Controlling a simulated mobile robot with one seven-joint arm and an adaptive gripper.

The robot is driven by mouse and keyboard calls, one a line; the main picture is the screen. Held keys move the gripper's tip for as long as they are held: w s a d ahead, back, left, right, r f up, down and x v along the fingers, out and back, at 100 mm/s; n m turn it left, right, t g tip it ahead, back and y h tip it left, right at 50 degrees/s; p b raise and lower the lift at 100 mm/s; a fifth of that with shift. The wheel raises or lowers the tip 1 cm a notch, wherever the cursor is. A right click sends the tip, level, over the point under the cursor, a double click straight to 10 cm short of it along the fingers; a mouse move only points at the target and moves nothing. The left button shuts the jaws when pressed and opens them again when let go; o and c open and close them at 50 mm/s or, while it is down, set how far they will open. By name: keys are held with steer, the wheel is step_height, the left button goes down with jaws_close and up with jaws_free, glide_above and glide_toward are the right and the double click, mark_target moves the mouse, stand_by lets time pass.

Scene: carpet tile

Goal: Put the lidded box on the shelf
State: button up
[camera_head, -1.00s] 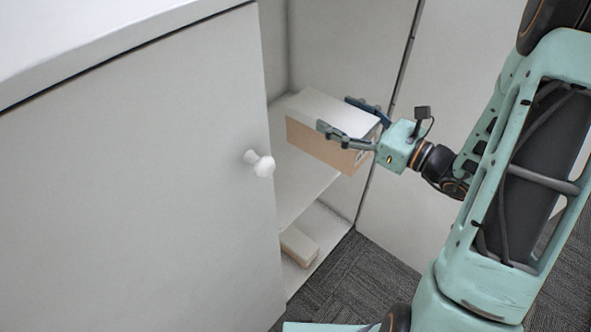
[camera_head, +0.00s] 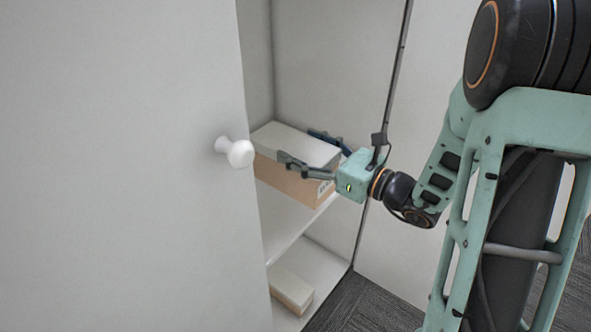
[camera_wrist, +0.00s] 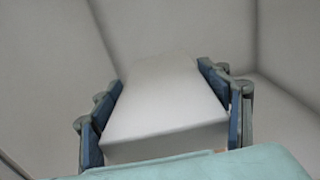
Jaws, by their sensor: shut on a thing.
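The lidded box (camera_head: 292,165) is tan cardboard with a pale lid. My gripper (camera_head: 305,150) is shut on it, one finger on each long side. The box is inside the open cabinet, at the level of the upper shelf (camera_head: 285,225). I cannot tell whether its underside touches the shelf. In the wrist view, the pale lid (camera_wrist: 165,105) fills the room between the fingers of my gripper (camera_wrist: 163,95), with the cabinet's inner walls around it. The box's left end is partly hidden by the cabinet door.
The grey cabinet door (camera_head: 120,170) with a white knob (camera_head: 235,151) stands close on the left. A second, smaller box (camera_head: 291,291) lies on the cabinet's bottom level. The cabinet's right edge (camera_head: 395,90) is near my wrist. Dark carpet (camera_head: 365,305) lies in front.

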steer(key=w+f+b, duration=0.3)
steer(key=w+f, duration=0.5)
steer(key=f, duration=0.2)
steer(key=shift+w+a+f, duration=0.2)
steer(key=shift+a, duration=0.2)
steer(key=o, duration=1.6)
steer(key=shift+f, duration=0.15)
steer(key=o, duration=0.6)
steer(key=shift+c, duration=0.2)
steer(key=p+v, duration=0.1)
steer(key=v, duration=1.1)
